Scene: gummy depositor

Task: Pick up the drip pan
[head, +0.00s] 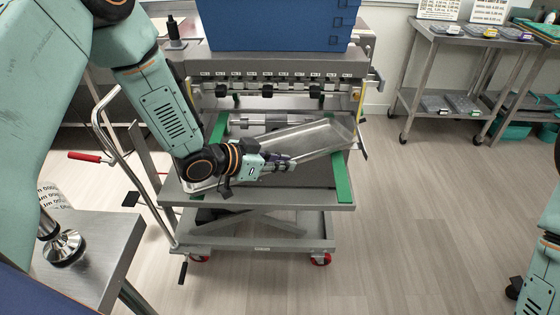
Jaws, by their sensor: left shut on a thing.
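The drip pan (315,136) is a shallow, shiny metal tray in the middle of the head view. It sits tilted above the deck of a metal lift cart (270,209), under the depositor's row of nozzles, with its right end higher in the picture. My left gripper (284,164) is shut on the pan's near edge. The gripper and forearm hide part of the pan's left side. My right arm shows only in part at the right edge, and its gripper is out of view.
Green rails (343,180) run along the cart's deck. The depositor (275,68) with a blue hopper (280,22) stands directly behind and above. A steel table (90,250) is at the lower left. Shelving (450,75) stands at the back right. Floor to the cart's right is clear.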

